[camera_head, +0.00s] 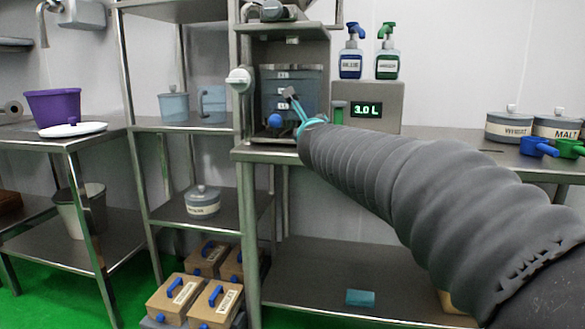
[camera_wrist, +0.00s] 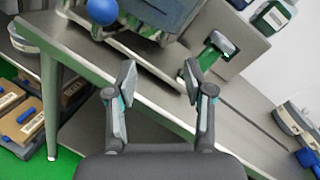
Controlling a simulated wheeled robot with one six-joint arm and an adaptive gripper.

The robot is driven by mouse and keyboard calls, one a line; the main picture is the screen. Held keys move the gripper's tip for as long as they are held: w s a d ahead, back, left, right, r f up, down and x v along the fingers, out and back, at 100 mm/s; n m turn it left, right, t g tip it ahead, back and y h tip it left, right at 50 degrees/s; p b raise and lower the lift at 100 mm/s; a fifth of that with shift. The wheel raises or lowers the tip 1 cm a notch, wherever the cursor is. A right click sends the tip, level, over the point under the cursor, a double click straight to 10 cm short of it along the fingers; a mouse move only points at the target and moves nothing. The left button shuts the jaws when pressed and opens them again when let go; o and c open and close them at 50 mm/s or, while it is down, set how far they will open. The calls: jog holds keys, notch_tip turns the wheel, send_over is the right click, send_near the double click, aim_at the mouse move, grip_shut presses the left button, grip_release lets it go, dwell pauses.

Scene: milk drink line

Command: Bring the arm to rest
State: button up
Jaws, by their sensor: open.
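My gripper (camera_head: 296,106) is at the end of my arm, which reaches from the lower right of the head view toward the dispenser on the steel table. In the wrist view my gripper (camera_wrist: 158,85) has its two fingers apart with nothing between them. The table's front edge (camera_wrist: 160,112) shows beyond and between the fingers. My gripper appears in front of the grey graduated tank (camera_head: 290,88). Its height above the table is hard to tell.
A blue knob (camera_head: 275,121) sits below the tank; it also shows in the wrist view (camera_wrist: 102,11). Labelled pots (camera_head: 509,126) and scoops (camera_head: 538,147) are at right.

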jog(key=s+a+f+n+g+y+p, duration=0.1)
jog(key=s+a+f+n+g+y, duration=0.2)
jog(key=s+f+n, duration=0.65)
jog(key=s+a+f+n+g+y, duration=0.2)
jog(key=s+f+n+g, duration=0.4)
jog(key=n, duration=0.6)
jog(key=s+d+f+n+g+h+p, duration=0.1)
jog(key=s+d+f+n, duration=0.1)
jog(key=s+d, duration=0.3)
jog(key=s+d+f+n+g+h+p, duration=0.1)
jog(key=s+d+f+n+h, duration=0.1)
jog(key=s, duration=0.9)
jog(key=s+d+f+n+g+h+p, duration=0.1)
jog(key=s+d+f+n+h, duration=0.1)
jog(key=s+d+f, duration=0.3)
jog(key=shift+s+d+f+n+p, duration=0.35)
jog(key=shift+s+d+n, duration=0.75)
jog(key=shift+s, duration=0.95)
